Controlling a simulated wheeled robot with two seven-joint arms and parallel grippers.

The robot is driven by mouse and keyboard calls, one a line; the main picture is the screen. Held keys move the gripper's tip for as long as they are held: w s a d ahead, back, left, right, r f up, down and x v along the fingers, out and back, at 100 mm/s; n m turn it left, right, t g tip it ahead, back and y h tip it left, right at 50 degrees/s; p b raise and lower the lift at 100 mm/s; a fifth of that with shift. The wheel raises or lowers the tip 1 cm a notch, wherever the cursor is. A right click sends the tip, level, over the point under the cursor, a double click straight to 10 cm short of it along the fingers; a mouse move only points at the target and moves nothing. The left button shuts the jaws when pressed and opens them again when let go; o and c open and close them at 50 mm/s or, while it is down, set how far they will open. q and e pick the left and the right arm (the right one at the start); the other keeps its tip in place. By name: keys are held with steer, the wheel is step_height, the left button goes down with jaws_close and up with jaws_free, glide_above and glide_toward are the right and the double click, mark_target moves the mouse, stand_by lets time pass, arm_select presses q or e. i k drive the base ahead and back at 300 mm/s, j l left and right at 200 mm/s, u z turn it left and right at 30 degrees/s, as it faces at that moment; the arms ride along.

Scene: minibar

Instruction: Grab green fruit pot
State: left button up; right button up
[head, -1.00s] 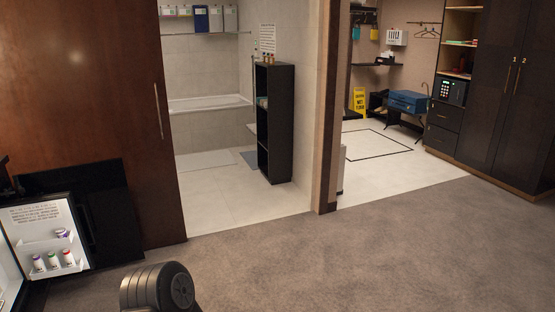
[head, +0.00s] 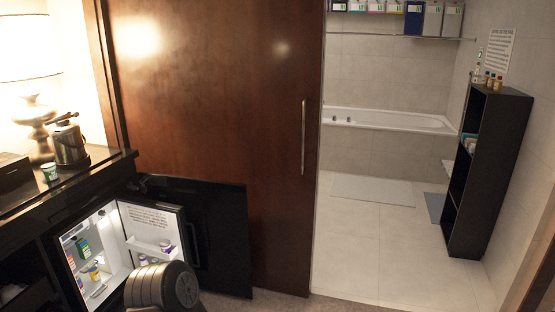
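A small pot, white with green (head: 49,172), stands upright on the dark counter (head: 100,166) at the left, near its front edge. It may be the green fruit pot, but its label is too small to read. Below the counter, the minibar fridge stands open, its door (head: 150,222) swung out to the right. Small colourful containers, some with green, sit on its inner shelves (head: 92,262), and more stand in the door rack. A ridged dark part of my own arm covers the door's lower part. Neither gripper shows in the head view.
A metal kettle (head: 69,145), a lamp (head: 34,85) and a dark box (head: 14,172) stand on the counter near the pot. A wooden sliding door (head: 230,110) is behind the fridge door. A bathroom with a black shelf (head: 487,170) lies right, its tiled floor mostly open.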

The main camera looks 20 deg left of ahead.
mark_target(50, 170)
steer(key=i+j+u, duration=0.2)
steer(key=i+u, duration=0.2)
steer(key=i+j+u, duration=0.1)
steer(key=i+u, duration=0.3)
steer(key=i+l+u, duration=0.1)
steer(key=i+u, duration=0.25)
steer(key=i, duration=0.2)
steer(key=i+l+u, duration=0.2)
steer(key=i+u, duration=0.2)
steer(key=i+j, duration=0.15)
steer(key=i, duration=0.5)
steer(key=i+j+u, duration=0.1)
steer(key=i, duration=0.55)
